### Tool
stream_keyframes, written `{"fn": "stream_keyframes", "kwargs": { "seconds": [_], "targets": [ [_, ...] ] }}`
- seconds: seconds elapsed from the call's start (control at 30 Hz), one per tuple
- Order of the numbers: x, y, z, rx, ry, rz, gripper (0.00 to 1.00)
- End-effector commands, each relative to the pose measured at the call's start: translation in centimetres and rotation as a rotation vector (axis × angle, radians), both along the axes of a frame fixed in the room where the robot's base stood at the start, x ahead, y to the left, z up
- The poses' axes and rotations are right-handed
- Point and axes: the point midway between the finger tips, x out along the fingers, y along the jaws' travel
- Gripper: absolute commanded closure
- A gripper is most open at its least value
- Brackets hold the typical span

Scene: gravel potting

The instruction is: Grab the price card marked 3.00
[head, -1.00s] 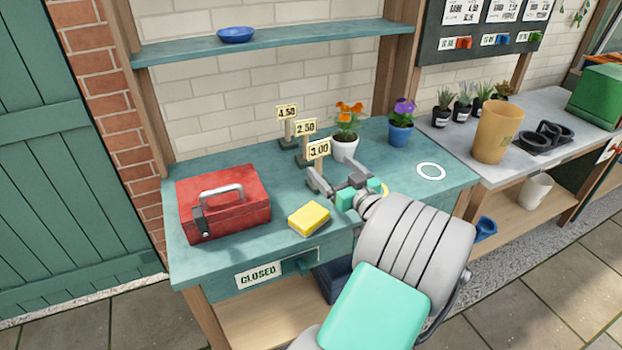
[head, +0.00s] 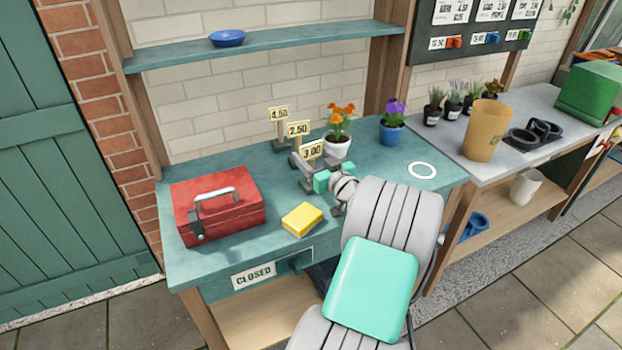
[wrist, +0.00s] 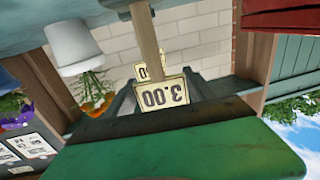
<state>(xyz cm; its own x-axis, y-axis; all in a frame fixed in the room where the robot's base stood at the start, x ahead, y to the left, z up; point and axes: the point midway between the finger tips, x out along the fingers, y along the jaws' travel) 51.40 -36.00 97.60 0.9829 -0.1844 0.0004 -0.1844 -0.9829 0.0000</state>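The price card marked 3.00 (head: 311,151) stands upright on a post at the front of a row of cards on the teal bench. In the wrist view it shows upside down (wrist: 160,93), with its post (wrist: 144,35) running up the picture. My gripper (head: 305,169) is at this card, its fingers spread to either side of the post. I cannot tell whether either finger touches it. The 2.50 card (head: 298,129) and 4.50 card (head: 279,114) stand behind. The card's base is mostly hidden by my gripper.
A white pot with orange flowers (head: 337,147) stands close right of the cards, and a blue pot (head: 391,133) farther right. A yellow sponge (head: 302,219) and red toolbox (head: 217,205) lie in front and left. A shelf (head: 270,47) runs above. The bench's right part is mostly clear.

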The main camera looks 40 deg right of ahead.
Motion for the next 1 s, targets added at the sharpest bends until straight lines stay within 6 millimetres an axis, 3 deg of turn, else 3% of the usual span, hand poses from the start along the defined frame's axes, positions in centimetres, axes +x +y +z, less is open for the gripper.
{"fn": "stream_keyframes", "kwargs": {
  "seconds": [0.73, 1.0],
  "targets": [
    [-0.02, -0.01, -0.03, 0.000, 0.001, 0.000, 0.99],
    [-0.01, -0.02, 0.06, -0.001, -0.001, 0.000, 1.00]
  ]
}}
